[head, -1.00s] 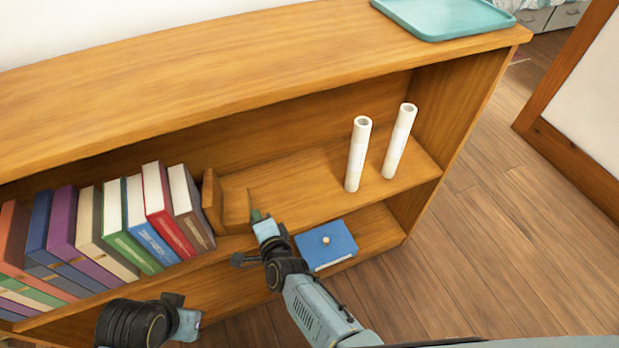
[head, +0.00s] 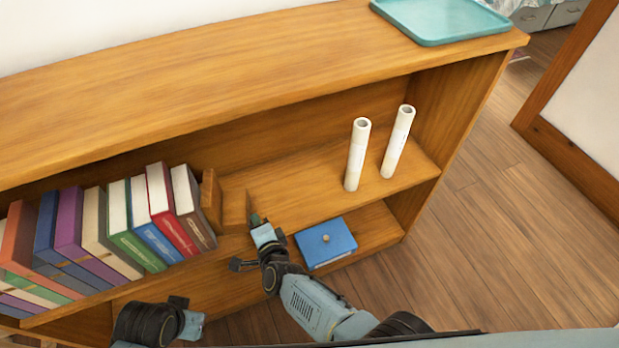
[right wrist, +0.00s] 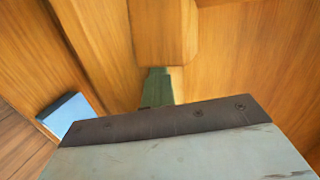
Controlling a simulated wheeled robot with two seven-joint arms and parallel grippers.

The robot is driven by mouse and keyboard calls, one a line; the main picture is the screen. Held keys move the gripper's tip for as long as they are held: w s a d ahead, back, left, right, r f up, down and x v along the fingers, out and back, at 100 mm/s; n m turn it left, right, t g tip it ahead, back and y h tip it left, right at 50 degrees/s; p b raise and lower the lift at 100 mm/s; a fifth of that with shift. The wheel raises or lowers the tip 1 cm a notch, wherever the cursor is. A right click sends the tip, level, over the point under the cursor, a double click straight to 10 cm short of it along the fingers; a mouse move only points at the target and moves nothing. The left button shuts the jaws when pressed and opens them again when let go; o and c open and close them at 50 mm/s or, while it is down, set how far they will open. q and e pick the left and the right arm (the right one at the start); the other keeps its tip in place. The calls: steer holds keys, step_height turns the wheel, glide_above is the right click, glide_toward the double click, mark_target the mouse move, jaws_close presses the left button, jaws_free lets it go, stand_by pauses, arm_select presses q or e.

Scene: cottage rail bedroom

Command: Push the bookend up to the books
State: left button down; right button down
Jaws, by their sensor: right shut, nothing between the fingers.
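The wooden bookend (head: 211,197) stands on the upper shelf just right of the row of books (head: 145,215). Its second wooden part (head: 236,208) shows on its right. The books lean to the left; the brown one at the right end is close to the bookend, and I cannot tell if they touch. My right gripper (head: 256,220) is shut and empty, its green tip at the right side of the bookend. In the right wrist view the green tip (right wrist: 158,86) meets or nearly meets a wooden block (right wrist: 163,30). My left gripper (head: 190,322) is low in front of the shelf, its fingers unclear.
Two white tubes (head: 357,155) stand on the upper shelf to the right, with bare shelf between them and my gripper. A blue box (head: 326,243) with a knob sits on the lower shelf. A teal tray (head: 440,20) lies on top of the bookcase.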

mark_target(246, 219)
steer(key=a+r, duration=0.1)
steer(key=w+a+r, duration=0.1)
steer(key=a, duration=0.1)
steer(key=shift+r, duration=0.35)
steer(key=shift+w+d+p, duration=0.15)
steer(key=shift+w+d, duration=0.15)
steer(key=shift+d, duration=0.45)
steer(key=shift+w+d+p, duration=0.15)
steer(key=shift+w+d, duration=0.1)
steer(key=shift+d, duration=0.9)
steer(key=shift+d+f, duration=0.1)
steer(key=shift+d+f, duration=0.1)
